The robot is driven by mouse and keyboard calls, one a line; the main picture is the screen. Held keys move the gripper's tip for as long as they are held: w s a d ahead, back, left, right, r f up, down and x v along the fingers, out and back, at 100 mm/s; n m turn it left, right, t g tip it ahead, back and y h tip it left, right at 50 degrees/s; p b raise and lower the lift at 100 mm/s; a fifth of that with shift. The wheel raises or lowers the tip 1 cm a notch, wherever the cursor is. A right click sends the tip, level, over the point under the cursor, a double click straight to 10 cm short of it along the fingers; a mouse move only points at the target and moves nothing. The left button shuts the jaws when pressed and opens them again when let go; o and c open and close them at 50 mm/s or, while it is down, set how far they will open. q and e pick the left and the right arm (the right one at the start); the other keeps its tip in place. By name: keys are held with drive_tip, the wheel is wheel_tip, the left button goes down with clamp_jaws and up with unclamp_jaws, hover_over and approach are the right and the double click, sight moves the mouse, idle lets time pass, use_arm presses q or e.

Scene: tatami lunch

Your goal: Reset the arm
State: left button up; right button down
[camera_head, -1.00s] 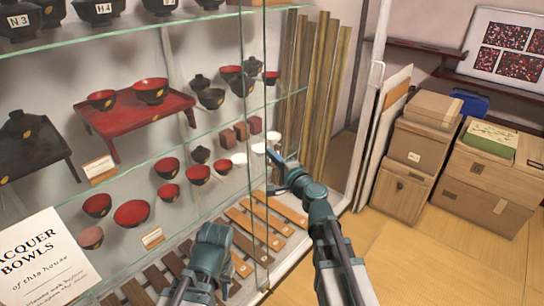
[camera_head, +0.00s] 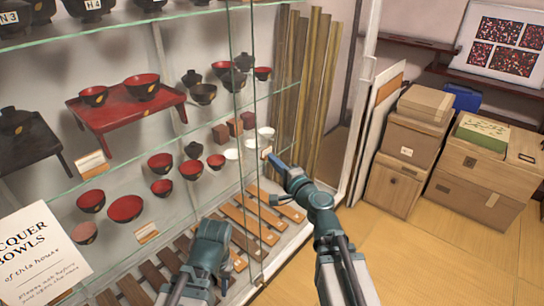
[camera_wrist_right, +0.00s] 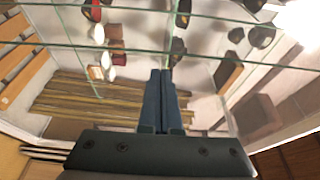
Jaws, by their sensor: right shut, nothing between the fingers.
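My right arm (camera_head: 325,225) reaches up from the bottom of the head view, in front of the glass display case. Its gripper (camera_head: 271,158) points up and left toward the glass. In the right wrist view the two dark fingers of the right gripper (camera_wrist_right: 163,78) lie side by side, shut with nothing between them. My left arm's end (camera_head: 208,245) is at the bottom centre, in front of the lower slats. Its fingertips are hidden, so its opening does not show.
Lacquer bowls (camera_head: 142,87) and a red stand (camera_head: 125,112) sit on glass shelves. A sign (camera_head: 40,260) stands lower left. Boxes (camera_head: 405,155) are stacked at the right. The tatami floor (camera_head: 420,260) at lower right is clear.

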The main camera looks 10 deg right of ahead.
drive_tip(key=s+a+f+n+g+y, duration=0.1)
drive_tip(key=s+a+f+n+g, duration=0.25)
drive_tip(key=f+n, duration=0.2)
drive_tip(key=s+a+f+n+g+y, duration=0.1)
drive_tip(key=s+a+f+n+g, duration=0.25)
drive_tip(key=f+n+g, duration=0.2)
drive_tip(key=s+d+f+n+g+h, duration=0.3)
drive_tip(key=s+d+f+g+h, duration=0.45)
drive_tip(key=s+d+f, duration=0.35)
drive_tip(key=s+a+n+h, duration=0.2)
drive_tip(key=s+a+n, duration=0.3)
drive_tip(key=a, duration=0.7)
wheel_tip(320, 180, up, 14)
drive_tip(key=s+m+p, duration=0.1)
drive_tip(key=p, duration=1.2)
drive_tip(key=shift+s+a+f+g, duration=0.15)
drive_tip(key=shift+f+g, duration=0.1)
drive_tip(key=shift+g, duration=0.1)
drive_tip(key=shift+y, duration=0.25)
